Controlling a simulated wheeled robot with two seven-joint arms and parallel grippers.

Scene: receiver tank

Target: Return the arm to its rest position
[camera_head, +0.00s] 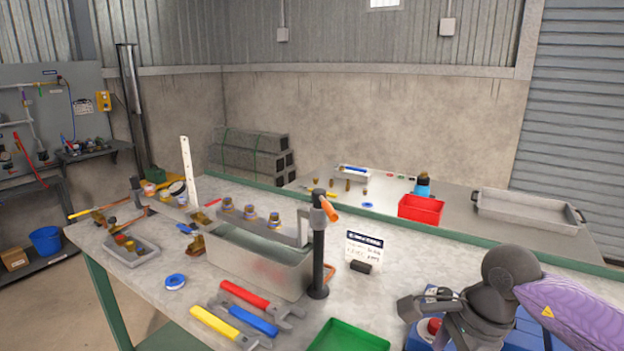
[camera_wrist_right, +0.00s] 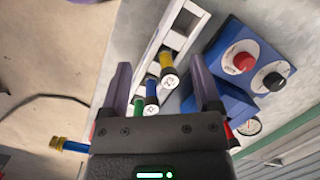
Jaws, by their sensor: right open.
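My right arm, in a purple sleeve, comes in from the right edge of the head view. Its dark gripper (camera_head: 425,310) is above the near right part of the bench, over a blue box with a red knob. In the right wrist view the gripper (camera_wrist_right: 163,88) is open, its two fingers wide apart. Behind the fingers are a yellow cylinder (camera_wrist_right: 166,66), a blue one (camera_wrist_right: 151,90) and a green one (camera_wrist_right: 139,104) by a pale rack (camera_wrist_right: 186,28). I see nothing held. My left gripper is in neither view.
A blue control box (camera_wrist_right: 232,62) has a red and a black knob. A green tray (camera_head: 348,337), a dark post (camera_head: 318,250) and a metal tank (camera_head: 255,262) stand left of the arm. A sign (camera_head: 364,247) stands behind. Red, blue and yellow-handled tools lie front left.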

